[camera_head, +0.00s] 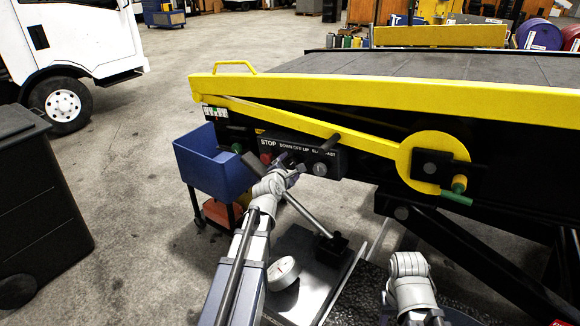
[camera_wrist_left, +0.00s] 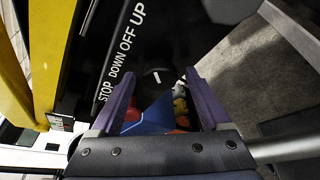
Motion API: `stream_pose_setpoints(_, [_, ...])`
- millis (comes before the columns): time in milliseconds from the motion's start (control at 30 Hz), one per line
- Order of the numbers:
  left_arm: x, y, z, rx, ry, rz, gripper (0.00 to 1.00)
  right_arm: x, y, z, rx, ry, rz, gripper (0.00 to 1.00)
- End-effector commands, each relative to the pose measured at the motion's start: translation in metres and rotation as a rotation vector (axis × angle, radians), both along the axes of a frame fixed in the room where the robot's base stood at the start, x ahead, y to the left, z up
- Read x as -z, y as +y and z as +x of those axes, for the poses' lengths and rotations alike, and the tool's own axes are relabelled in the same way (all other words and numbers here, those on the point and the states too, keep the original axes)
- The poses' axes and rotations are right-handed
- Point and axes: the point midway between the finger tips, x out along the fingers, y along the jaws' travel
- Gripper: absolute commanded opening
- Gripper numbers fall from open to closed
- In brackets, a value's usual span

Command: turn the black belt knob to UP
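The black control panel (camera_head: 336,160) on the loader's side carries the words STOP, DOWN OFF UP and a partly readable slow/fast label. In the left wrist view the black belt knob (camera_wrist_left: 157,78) lies ahead, with a short slanted white mark on its face; I cannot tell for certain which word it points to. In the head view my left gripper largely hides the knob. My left gripper (camera_head: 290,168) is at the panel below DOWN OFF UP. In the wrist view its two fingers (camera_wrist_left: 162,76) are apart, with the knob between and beyond their tips; I see no contact. My right gripper is out of view.
A red stop button (camera_head: 266,158) is left of my left gripper, and another round knob (camera_head: 320,169) is to its right. A yellow bar (camera_head: 300,122) runs above the panel. A blue bin (camera_head: 212,163) stands at left. A grey lever (camera_head: 308,215) slants below.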

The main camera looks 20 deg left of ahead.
Motion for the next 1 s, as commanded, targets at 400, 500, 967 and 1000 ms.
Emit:
stream_pose_setpoints(400, [-0.003,-0.001,-0.006,-0.001,-0.001,-0.002,0.84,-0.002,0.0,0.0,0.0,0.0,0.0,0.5])
stream_pose_setpoints(500, [-0.006,-0.002,-0.016,-0.002,-0.002,-0.001,0.84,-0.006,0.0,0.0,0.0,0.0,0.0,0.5])
stream_pose_setpoints(967, [-0.021,-0.011,-0.075,-0.001,-0.001,-0.001,0.84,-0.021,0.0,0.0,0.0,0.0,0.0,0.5])
stream_pose_setpoints(1000, [-0.021,-0.011,-0.075,-0.001,-0.001,-0.001,0.84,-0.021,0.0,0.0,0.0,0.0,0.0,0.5])
